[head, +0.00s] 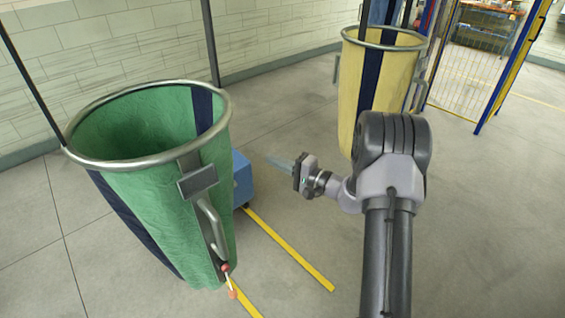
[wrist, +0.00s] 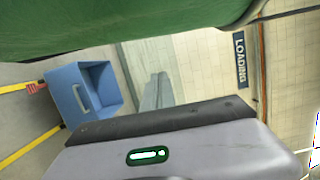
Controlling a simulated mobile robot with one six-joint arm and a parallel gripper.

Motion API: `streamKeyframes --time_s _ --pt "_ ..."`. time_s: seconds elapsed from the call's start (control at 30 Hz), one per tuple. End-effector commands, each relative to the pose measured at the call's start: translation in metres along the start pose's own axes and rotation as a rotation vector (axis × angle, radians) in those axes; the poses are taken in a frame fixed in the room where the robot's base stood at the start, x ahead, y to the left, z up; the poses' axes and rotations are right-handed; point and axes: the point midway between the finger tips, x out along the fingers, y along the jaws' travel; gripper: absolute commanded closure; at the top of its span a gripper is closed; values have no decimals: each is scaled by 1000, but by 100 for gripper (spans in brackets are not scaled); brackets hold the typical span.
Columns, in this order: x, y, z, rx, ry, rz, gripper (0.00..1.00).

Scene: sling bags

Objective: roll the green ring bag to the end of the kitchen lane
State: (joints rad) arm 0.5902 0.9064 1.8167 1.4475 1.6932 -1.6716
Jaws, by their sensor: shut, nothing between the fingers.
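The green ring bag (head: 160,220) hangs open-topped from a metal ring at the left of the head view, with dark blue straps, a grey plate and a curved handle (head: 212,228) on its near right side. Its green cloth also fills the top of the wrist view (wrist: 120,25). My gripper (head: 272,161) is shut and empty, to the right of the bag and apart from it, pointing left. Its closed fingers show in the wrist view (wrist: 156,92). No label in view names the kitchen lane.
A yellow ring bag (head: 376,90) hangs behind my arm. A blue bin (head: 242,182) stands behind the green bag and shows in the wrist view (wrist: 85,97). Yellow floor lines (head: 290,248) run past it. A LOADING sign (wrist: 241,60) is on the wall.

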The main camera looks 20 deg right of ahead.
Motion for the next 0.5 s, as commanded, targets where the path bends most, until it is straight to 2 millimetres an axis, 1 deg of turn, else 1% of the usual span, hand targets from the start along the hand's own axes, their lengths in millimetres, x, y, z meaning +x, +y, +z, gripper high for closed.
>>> streamKeyframes --time_s 0.03,0.1,0.27,0.4,0.5 --pt "11 2 1 1 -3 -1 100" --pt "26 2 1 1 -3 0 100" --pt "60 2 2 3 -2 -1 100" --pt "65 1 24 7 0 0 100" --pt "67 1 34 7 -1 0 100"
